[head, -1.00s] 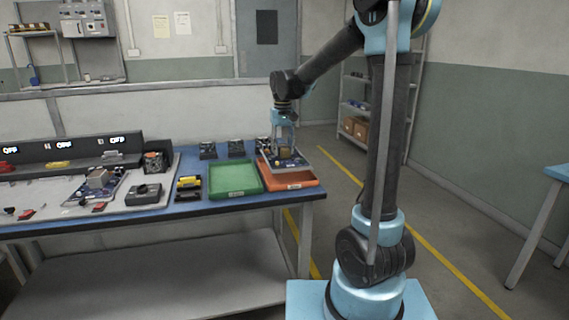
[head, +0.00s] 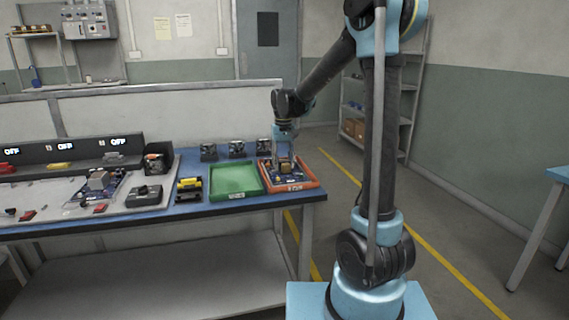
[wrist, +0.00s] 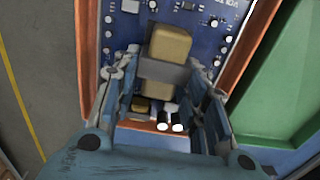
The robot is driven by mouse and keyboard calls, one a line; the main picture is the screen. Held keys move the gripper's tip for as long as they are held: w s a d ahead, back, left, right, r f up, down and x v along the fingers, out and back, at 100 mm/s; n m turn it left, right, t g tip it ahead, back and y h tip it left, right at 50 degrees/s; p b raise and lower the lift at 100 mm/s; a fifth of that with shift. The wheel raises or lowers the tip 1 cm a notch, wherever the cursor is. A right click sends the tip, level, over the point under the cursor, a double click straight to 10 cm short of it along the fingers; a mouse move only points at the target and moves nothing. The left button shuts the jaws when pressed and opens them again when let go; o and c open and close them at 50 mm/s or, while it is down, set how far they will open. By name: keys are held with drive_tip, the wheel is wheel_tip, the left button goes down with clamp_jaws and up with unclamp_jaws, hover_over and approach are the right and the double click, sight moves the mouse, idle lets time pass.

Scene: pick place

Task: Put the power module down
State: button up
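The power module (wrist: 208,40) is a blue circuit board with a tan and grey block on it. In the head view the module (head: 271,175) lies inside the orange tray (head: 309,184) at the right end of the table, and looks flat. My gripper (head: 285,164) reaches down over it from above. In the wrist view the two fingers of my gripper (wrist: 164,72) stand on either side of the block, close against it, and appear shut on it. The near part of the board is partly hidden by the fingers.
A green tray (head: 236,181), empty, stands directly left of the orange one. Small dark devices (head: 237,149) line the table's back edge. A yellow and black part (head: 189,189) and a grey work mat (head: 60,216) with another board lie further left.

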sight(284, 159)
drive_tip(key=o, duration=0.4)
drive_tip(key=shift+o, duration=0.2)
wheel_tip(284, 159, up, 12)
drive_tip(key=s+d, duration=0.8)
drive_tip(key=s+d+f+m+t, duration=0.1)
drive_tip(key=s+d+f, duration=0.6)
drive_tip(key=s, duration=0.5)
drive_tip(key=s+d+f+m+t, duration=0.1)
drive_tip(key=s+d+f+m, duration=0.1)
drive_tip(key=s+d+f, duration=0.5)
drive_tip(key=s+f, duration=0.4)
drive_tip(key=shift+s+f, duration=0.35)
drive_tip(key=shift+s, duration=0.05)
